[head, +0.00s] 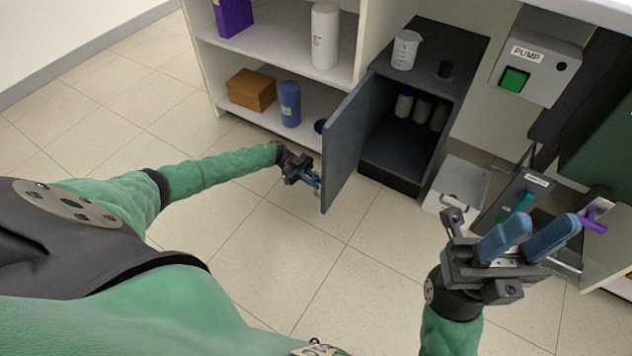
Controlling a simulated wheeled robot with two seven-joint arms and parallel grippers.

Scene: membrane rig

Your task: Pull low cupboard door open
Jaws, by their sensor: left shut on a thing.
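The low cupboard (391,186) is a dark grey box on the floor. Its grey door (347,146) is swung open to the left, and several small bottles (423,110) show inside. My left gripper (316,182) is at the left, outer face of the door, near its lower free edge. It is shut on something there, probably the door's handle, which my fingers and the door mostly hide. My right gripper (530,240) is at the lower right, apart from the cupboard. Its two blue fingers are spread and hold nothing.
White shelves with a brown box (252,90) and blue bottle (290,103) are behind the door. A pump box (537,62) and white bin (461,184) are at right. The floor in front is clear.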

